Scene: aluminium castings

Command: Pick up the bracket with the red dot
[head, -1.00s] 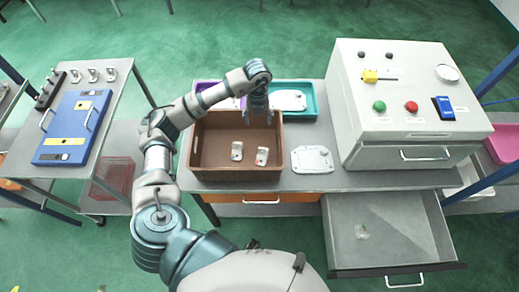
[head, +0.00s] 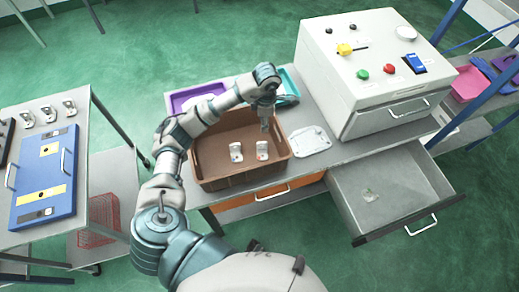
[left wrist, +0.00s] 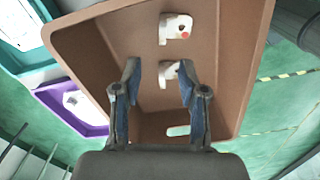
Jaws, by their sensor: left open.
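Two white brackets lie in the brown crate (head: 212,178). The right bracket (head: 262,150) carries a small red dot, which is clear in the left wrist view on the upper bracket (left wrist: 174,25). The plain bracket (head: 236,152) is to its left; in the left wrist view it (left wrist: 168,74) appears between my fingers, with no dot visible. My left gripper (head: 265,127) is open and empty, over the back right part of the crate behind the dotted bracket. Its two fingers (left wrist: 160,80) show spread apart in the left wrist view. My right gripper is not in view.
The crate walls surround the brackets. A purple tray (head: 182,100) and a teal tray (head: 291,88) stand behind the crate. A white plate-like casting (head: 310,141) lies to its right, beside a large grey machine (head: 365,70). An open drawer (head: 375,215) juts out at front right.

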